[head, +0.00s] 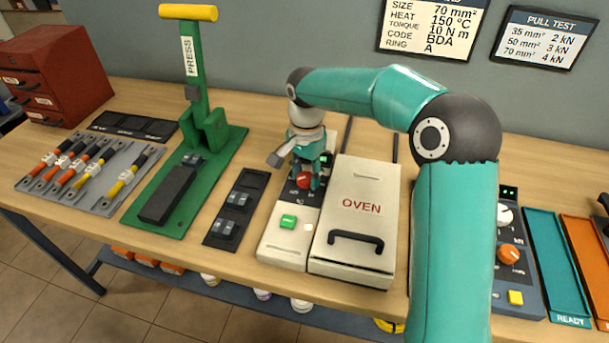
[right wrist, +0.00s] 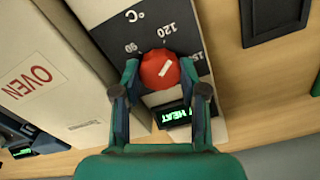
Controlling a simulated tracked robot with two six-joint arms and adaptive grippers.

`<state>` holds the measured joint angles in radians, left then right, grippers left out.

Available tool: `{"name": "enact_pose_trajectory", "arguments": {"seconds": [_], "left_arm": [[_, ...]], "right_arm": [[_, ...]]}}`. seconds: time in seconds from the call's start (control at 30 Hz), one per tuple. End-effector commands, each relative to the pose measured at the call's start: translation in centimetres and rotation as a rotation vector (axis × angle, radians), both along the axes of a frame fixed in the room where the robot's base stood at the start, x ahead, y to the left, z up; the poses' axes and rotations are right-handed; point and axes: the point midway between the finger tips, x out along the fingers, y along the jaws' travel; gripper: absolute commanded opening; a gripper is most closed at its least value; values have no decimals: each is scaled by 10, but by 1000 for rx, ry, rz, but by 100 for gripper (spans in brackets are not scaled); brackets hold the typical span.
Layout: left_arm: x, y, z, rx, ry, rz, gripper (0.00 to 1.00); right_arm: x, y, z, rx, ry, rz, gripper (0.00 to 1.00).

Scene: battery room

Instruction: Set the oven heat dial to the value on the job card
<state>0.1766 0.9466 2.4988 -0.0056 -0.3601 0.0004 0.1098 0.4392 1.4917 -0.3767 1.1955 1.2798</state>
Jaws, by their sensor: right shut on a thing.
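The job card (head: 432,27) on the wall reads heat 150 °C. The red oven heat dial (head: 304,180) is on the control panel left of the oven lid; it also shows in the right wrist view (right wrist: 158,70). The printed scale (right wrist: 150,36) around it shows 90, 120 and a partly cut-off 15-something. The dial's white mark slants to the upper right, seemingly between 120 and that last number. My right gripper (right wrist: 160,74) is shut on the dial, a finger on either side. My left gripper is not in view.
The oven lid (head: 360,205) with its black handle lies right of the panel. A green button (head: 288,221) sits in front of the dial, and a small green-lit display (right wrist: 175,117) is beside it. The green press (head: 200,120) stands to the left.

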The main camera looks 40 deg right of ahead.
Motion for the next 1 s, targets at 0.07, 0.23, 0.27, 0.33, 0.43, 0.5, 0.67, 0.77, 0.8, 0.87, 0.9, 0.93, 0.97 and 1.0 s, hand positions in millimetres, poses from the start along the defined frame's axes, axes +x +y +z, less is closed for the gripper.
{"name": "enact_pose_trajectory", "arguments": {"seconds": [0.07,0.23,0.27,0.33,0.43,0.5,0.67,0.77,0.8,0.87,0.9,0.93,0.97,1.0], "left_arm": [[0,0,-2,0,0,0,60],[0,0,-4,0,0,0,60],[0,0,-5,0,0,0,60],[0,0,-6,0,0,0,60],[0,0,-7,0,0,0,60],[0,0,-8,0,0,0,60],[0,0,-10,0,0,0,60],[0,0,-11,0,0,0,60],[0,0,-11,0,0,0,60],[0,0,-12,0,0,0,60],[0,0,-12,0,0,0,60],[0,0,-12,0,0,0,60],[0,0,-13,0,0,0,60],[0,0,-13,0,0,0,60]], "right_arm": [[-1,2,-2,3,7,-70,7],[-1,2,-2,4,7,-231,7],[-1,2,-2,4,7,-260,7],[-1,2,-2,4,7,-326,7],[-1,2,-2,4,7,-421,7],[-1,2,-2,4,6,-487,7],[-1,2,-2,4,6,-632,7],[-1,3,-2,3,7,-712,7],[-1,3,-2,3,7,-741,7],[-1,3,-2,3,7,-781,7],[-1,3,-2,3,7,-805,7],[-1,3,-2,3,7,-821,7],[-1,3,-2,3,7,-837,7],[-1,3,-2,3,7,-855,7]]}}
